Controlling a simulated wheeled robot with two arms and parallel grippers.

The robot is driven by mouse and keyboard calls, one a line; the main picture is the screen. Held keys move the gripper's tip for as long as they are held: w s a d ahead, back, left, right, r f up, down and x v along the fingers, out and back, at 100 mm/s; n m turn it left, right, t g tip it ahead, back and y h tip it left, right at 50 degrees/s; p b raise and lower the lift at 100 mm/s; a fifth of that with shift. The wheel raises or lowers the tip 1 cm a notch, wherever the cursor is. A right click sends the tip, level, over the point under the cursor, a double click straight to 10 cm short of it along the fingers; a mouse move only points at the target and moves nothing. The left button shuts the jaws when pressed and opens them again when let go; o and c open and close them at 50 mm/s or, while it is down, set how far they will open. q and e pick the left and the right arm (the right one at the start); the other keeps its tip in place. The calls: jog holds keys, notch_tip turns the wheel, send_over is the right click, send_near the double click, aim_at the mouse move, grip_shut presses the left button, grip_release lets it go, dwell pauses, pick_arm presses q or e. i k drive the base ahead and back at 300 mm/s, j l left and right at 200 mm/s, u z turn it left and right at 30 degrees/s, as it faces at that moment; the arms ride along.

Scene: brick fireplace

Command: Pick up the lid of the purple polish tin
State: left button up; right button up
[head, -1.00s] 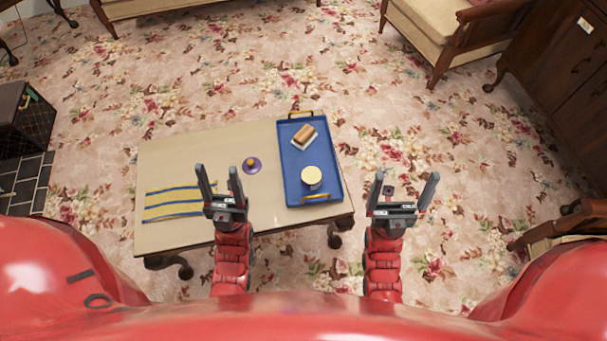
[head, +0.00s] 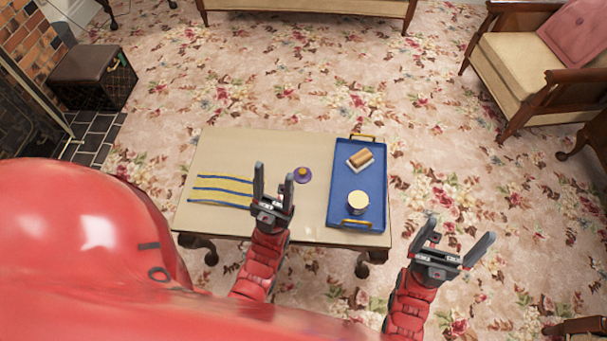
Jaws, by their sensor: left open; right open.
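A small purple disc with an orange knob (head: 303,175), which looks like the lid, lies on the table (head: 240,148) just left of the blue tray. A round tin with a pale cream top (head: 358,203) stands on the tray; its side is barely visible, so I cannot tell whether it is purple. My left gripper (head: 273,180) is open and empty over the table's front part, just left of the purple disc in the picture. My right gripper (head: 459,238) is open and empty, right of the table and above the carpet.
The blue tray (head: 344,188) has brass handles and holds a brown-topped block (head: 361,158). An armchair (head: 515,70) stands at upper right. Patterned carpet (head: 270,80) is open beyond the table.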

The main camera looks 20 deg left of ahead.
aim_at(302, 176)
jog(key=j+z, duration=0.3)
jog(key=j, duration=0.35)
jog(key=j+z, duration=0.35)
jog(key=j, duration=0.3)
